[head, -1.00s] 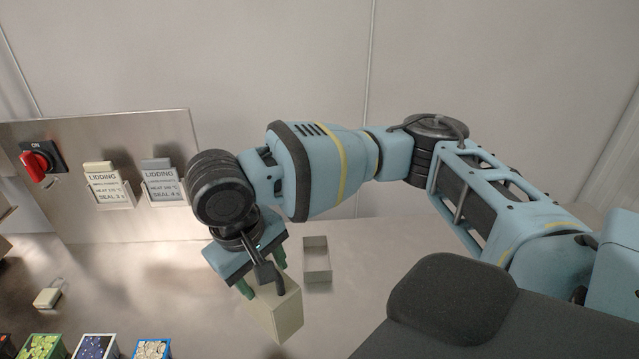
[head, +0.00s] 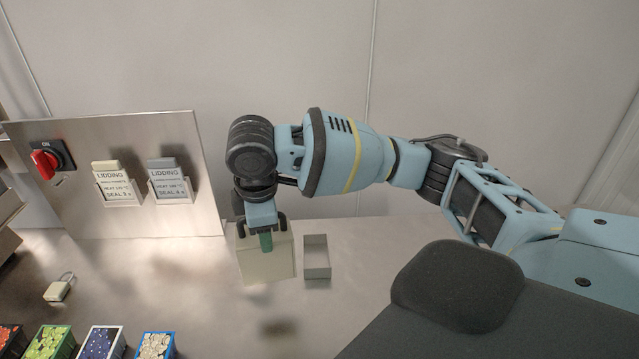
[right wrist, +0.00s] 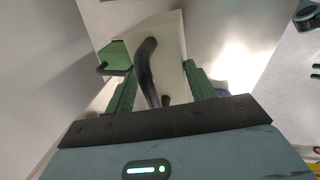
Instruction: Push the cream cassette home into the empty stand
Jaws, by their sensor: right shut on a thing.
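The cream cassette (head: 262,266) is a box with a dark curved handle, which shows in the right wrist view (right wrist: 148,65). My right gripper (head: 266,241) is shut on the cassette, with green fingers on either side of the handle in the wrist view. The cassette hangs above the steel table, with a dark shadow below it. The empty stand (head: 317,271) is a small open grey tray on the table, just right of the cassette. The cassette is apart from it, or overlaps it only slightly in view; its exact depth is hard to tell.
A steel panel at the left carries a red switch (head: 45,164) and two labelled cards (head: 118,184) in holders. Several small filled boxes (head: 100,343) line the front left edge. The table right of the stand is clear.

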